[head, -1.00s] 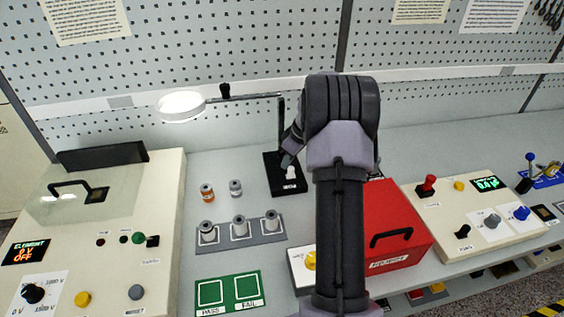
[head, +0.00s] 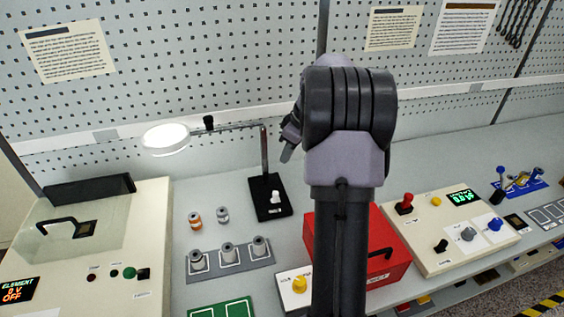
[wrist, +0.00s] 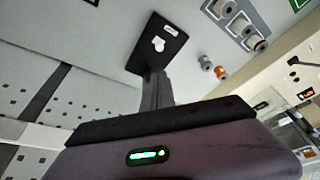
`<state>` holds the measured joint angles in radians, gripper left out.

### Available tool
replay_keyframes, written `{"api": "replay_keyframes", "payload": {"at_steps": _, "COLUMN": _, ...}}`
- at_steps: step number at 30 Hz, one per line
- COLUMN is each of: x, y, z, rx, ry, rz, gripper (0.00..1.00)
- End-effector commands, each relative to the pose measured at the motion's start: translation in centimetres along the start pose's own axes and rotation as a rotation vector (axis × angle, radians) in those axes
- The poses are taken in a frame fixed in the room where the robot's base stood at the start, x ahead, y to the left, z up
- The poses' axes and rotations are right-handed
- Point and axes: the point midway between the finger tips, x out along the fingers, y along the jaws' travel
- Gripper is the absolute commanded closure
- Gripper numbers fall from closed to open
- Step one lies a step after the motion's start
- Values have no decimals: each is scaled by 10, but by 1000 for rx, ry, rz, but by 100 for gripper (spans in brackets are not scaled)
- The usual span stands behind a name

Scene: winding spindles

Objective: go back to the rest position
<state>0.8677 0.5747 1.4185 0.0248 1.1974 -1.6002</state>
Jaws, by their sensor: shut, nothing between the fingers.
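My gripper (head: 287,153) shows in the head view as a small dark tip left of my raised wrist. It is shut and holds nothing. It hangs in the air near the lamp's post, apart from the spindles and the bench top. My forearm stands upright in the middle of the head view and covers part of the red box. In the wrist view the housing of my wrist fills the bottom edge, and the lamp's black base (wrist: 157,44) shows beyond it.
A lit lamp (head: 166,139) stands behind two loose spindles (head: 208,217) and a grey holder (head: 231,262) with three spindles. A red box (head: 396,243) sits right of my arm, a cream machine (head: 60,235) at left, and a control panel (head: 470,235) at right. A pegboard wall rises behind.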

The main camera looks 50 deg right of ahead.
Motion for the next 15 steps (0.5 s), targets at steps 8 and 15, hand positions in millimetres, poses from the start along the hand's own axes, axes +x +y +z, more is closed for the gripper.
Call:
{"api": "replay_keyframes", "payload": {"at_steps": 8, "x": -8, "y": 0, "z": 0, "rx": 0, "ry": 0, "rz": -1, "gripper": 100}}
{"api": "replay_keyframes", "payload": {"at_steps": 15, "x": -8, "y": 0, "z": 0, "rx": 0, "ry": 0, "rz": -1, "gripper": 100}}
